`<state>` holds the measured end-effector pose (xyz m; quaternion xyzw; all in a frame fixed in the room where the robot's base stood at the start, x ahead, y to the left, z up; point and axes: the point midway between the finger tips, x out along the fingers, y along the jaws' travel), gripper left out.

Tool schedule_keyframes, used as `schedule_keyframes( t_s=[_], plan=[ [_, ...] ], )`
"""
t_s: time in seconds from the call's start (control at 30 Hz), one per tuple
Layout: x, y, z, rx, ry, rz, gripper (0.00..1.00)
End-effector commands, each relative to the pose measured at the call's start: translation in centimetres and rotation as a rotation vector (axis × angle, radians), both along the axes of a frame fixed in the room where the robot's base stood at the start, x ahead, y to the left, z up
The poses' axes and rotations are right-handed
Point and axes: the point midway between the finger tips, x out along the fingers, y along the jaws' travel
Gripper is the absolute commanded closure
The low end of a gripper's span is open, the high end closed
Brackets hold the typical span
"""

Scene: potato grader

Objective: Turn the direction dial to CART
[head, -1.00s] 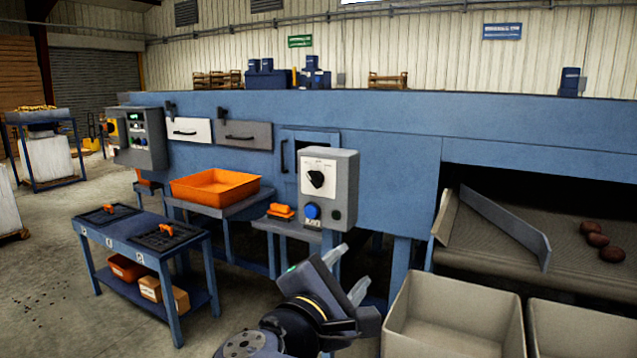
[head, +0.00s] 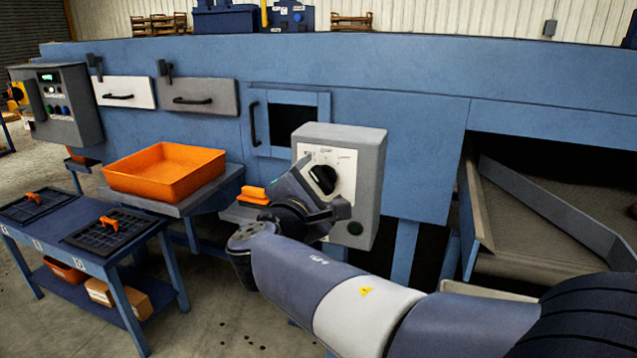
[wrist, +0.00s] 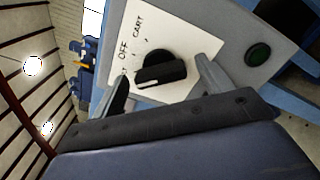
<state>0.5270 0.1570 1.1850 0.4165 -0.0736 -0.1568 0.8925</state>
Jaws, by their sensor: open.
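The direction dial (head: 323,178) is a black knob on the white label plate of a grey control box (head: 367,168). In the wrist view the dial (wrist: 160,70) stands between the open fingers of my gripper (wrist: 162,88), apart from both. The words OFF and CART show on the label plate (wrist: 190,42), to the left of and above the knob. The knob's exact pointing is hard to tell. In the head view my gripper (head: 315,200) is in front of the box's lower left part and hides some of it.
A dark green button (wrist: 258,55) sits on the box beside the label. An orange tray (head: 165,170) stands left of the box, and a small orange item (head: 253,194) lies close to it. A blue table (head: 85,240) is at lower left. The conveyor opening (head: 550,200) is at right.

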Motion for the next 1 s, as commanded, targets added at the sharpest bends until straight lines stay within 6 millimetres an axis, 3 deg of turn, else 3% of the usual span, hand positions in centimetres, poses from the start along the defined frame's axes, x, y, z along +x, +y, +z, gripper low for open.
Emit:
schedule_keyframes(
  t_s=[0.27, 0.8, 1.0],
  plan=[
    [0.14, -0.05, -0.01, 0.0, 0.0, 0.0, 0.25],
    [0.11, -0.04, -0.03, 0.0, 0.0, 0.0, 0.69],
    [0.11, -0.04, -0.14, 0.009, -0.003, 0.0, 0.7]
  ],
)
